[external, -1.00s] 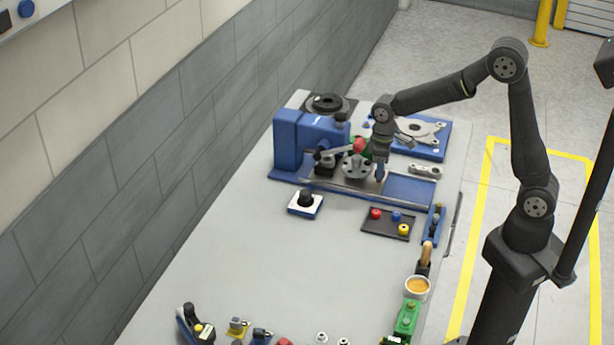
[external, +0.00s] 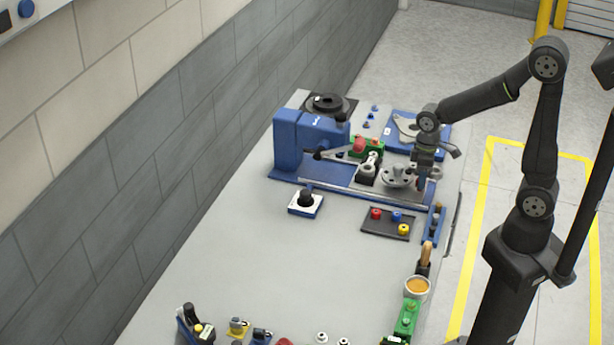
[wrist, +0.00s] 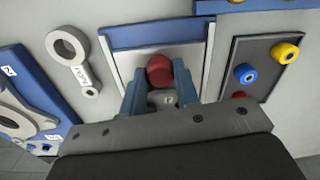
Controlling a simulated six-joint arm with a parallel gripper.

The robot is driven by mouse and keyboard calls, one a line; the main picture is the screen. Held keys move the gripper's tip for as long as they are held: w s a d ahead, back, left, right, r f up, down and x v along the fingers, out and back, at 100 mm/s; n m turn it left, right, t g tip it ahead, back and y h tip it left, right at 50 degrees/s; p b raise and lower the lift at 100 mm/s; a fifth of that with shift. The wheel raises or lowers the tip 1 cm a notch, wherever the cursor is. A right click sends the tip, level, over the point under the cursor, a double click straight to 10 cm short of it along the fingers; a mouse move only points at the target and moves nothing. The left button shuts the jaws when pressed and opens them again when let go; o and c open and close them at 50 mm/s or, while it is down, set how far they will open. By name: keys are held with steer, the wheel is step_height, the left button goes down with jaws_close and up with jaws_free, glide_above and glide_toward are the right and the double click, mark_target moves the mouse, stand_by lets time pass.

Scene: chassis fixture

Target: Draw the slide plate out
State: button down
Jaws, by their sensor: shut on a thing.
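The slide plate (external: 366,189) is a flat silver plate on the rails of the blue chassis fixture (external: 287,140). My gripper (external: 420,184) is at the plate's right end. In the wrist view, the blue fingers of my gripper (wrist: 160,85) are shut on a red knob (wrist: 160,70) that stands over the silver plate (wrist: 123,68). The fingers hide the knob's lower part.
A dark tray (external: 371,227) with red, blue and yellow knobs lies in front of the fixture. A metal link (wrist: 73,60) lies beside the rail, and a blue board (external: 435,129) lies behind. A black knob on a white-and-blue base (external: 305,202) stands front left.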

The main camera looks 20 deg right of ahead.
steer(key=shift+s+d, duration=0.15)
steer(key=shift+s, duration=0.05)
steer(key=c, duration=1.1)
jaws_free()
steer(key=shift+r, duration=0.1)
steer(key=shift+w+r, duration=0.1)
steer(key=shift+r, duration=0.3)
step_height(320, 180, up, 16)
steer(key=shift+w+d+r, duration=0.15)
steer(key=shift+r, duration=0.05)
